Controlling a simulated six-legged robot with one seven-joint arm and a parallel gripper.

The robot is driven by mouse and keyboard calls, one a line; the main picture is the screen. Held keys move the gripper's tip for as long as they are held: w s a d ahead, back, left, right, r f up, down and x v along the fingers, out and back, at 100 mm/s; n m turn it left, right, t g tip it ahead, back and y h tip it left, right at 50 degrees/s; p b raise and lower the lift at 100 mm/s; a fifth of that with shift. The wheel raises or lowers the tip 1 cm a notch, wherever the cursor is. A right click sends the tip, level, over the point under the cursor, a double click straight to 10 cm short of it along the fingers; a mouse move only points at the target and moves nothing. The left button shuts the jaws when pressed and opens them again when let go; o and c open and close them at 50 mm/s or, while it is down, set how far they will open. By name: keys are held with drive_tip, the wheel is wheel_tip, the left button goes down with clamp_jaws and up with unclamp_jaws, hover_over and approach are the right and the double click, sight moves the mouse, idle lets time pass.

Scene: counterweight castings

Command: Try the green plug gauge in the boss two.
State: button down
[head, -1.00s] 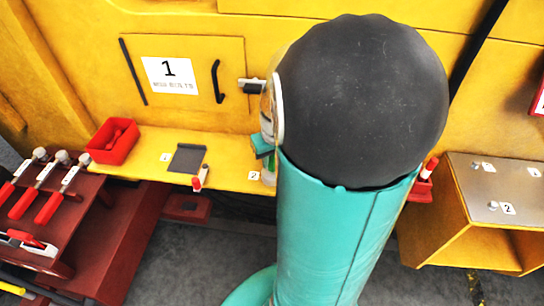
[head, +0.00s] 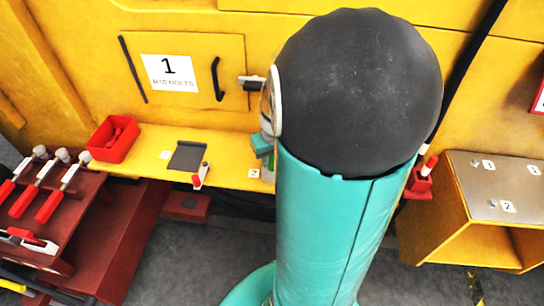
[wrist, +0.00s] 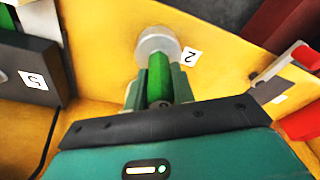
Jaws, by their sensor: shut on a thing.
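In the wrist view the green plug gauge (wrist: 160,77) is between the fingers of my gripper (wrist: 160,85), which is shut on it. The gauge's far end meets the pale round metal boss (wrist: 158,41) beside a tag marked 2 (wrist: 190,56) on the yellow surface. I cannot tell how far, if at all, the gauge is inside the boss. In the head view my arm hides the gauge and the boss; only a tag marked 2 (head: 254,173) shows at the shelf's edge.
A red rack (head: 75,215) with red-handled tools stands left. A metal-topped yellow stand (head: 515,180) is at the right.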

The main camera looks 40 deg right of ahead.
idle(0.4)
drive_tip(key=c, duration=1.1)
unclamp_jaws()
wheel_tip(320, 180, up, 26)
drive_tip(key=s, duration=0.2)
drive_tip(key=shift+a+f, duration=0.2)
drive_tip(key=shift+a, duration=0.15)
